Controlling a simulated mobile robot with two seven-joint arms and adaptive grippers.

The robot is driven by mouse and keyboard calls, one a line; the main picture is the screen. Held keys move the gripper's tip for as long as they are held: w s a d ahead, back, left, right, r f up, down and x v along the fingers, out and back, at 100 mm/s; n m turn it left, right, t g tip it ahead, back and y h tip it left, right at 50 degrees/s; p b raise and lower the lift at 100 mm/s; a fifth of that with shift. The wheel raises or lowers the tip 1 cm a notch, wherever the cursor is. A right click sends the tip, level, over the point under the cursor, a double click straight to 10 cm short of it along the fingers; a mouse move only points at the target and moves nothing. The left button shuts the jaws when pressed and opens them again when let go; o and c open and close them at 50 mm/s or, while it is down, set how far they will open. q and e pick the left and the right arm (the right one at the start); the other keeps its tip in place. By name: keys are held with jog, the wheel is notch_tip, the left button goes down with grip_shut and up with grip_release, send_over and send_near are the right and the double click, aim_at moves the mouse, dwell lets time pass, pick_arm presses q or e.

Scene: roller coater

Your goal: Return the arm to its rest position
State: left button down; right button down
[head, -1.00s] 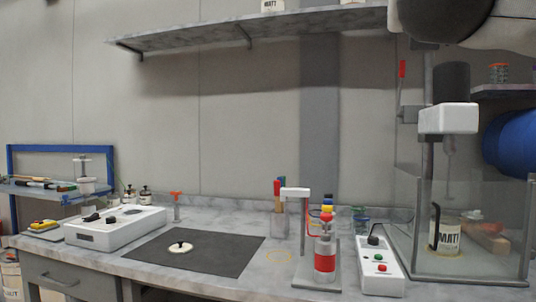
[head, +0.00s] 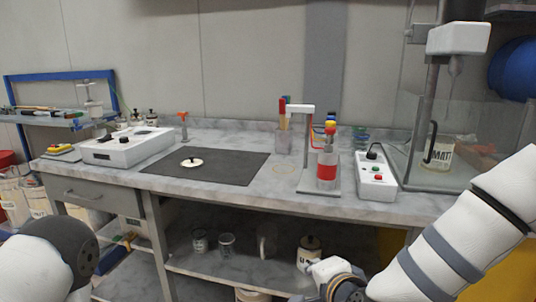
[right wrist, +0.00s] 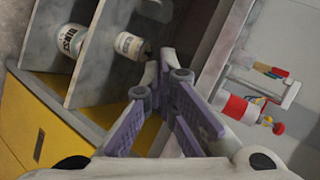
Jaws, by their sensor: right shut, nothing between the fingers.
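My right arm, white with grey bands, comes in from the right in the head view, low in front of the bench. Its right gripper (head: 328,272) is at the bottom, in front of the lower shelf, with its fingertips hard to make out. In the right wrist view the right gripper (right wrist: 168,68) shows its purple-padded fingers closed together with nothing between them. It is apart from the bench and the containers. My left arm shows only as a white and dark link at the lower left; its gripper is out of view.
The grey bench (head: 400,205) runs across, holding a red-banded bottle (head: 327,172), a white control box (head: 375,175), a dark mat (head: 225,170) and a glass-walled mixer (head: 458,40). The lower shelf (head: 215,262) holds several cups and a labelled can (head: 309,252). A yellow panel shows below right.

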jog(key=s+d+f+n+g, duration=0.2)
jog(key=s+f+n+g, duration=0.2)
jog(key=s+f, duration=0.75)
jog(key=s+d+f+n+g, duration=0.3)
jog(key=s, duration=0.6)
jog(key=s+d+f+n+g+h, duration=0.1)
jog(key=s+d+f+n+g, duration=0.2)
jog(key=s, duration=0.7)
jog(key=s+d+f+n+g+h, duration=0.1)
jog(key=s+d+f+n+g, duration=0.2)
jog(key=s, duration=0.7)
jog(key=shift+d+f, duration=0.75)
jog(key=shift+d, duration=0.25)
jog(key=shift+w, duration=0.1)
